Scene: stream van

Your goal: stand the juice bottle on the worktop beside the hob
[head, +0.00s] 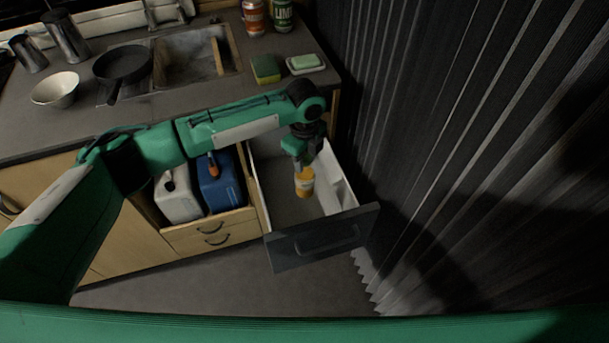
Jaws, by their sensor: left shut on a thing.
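The juice bottle (304,182) is orange with a pale label and is in or just above the open drawer (317,240) at the middle right. My left gripper (302,162) points down from above and is shut on the top of the bottle. I cannot tell whether the bottle's base touches the drawer floor. The worktop (60,126) runs along the back left. My right gripper is not in view.
A sink (190,60), a sponge (265,69), a soap dish (305,64), two cans (283,15) and a bowl (55,90) are on the worktop. A white canister (178,197) and a blue canister (222,187) stand left of the drawer. A dark curtain (430,120) hangs on the right.

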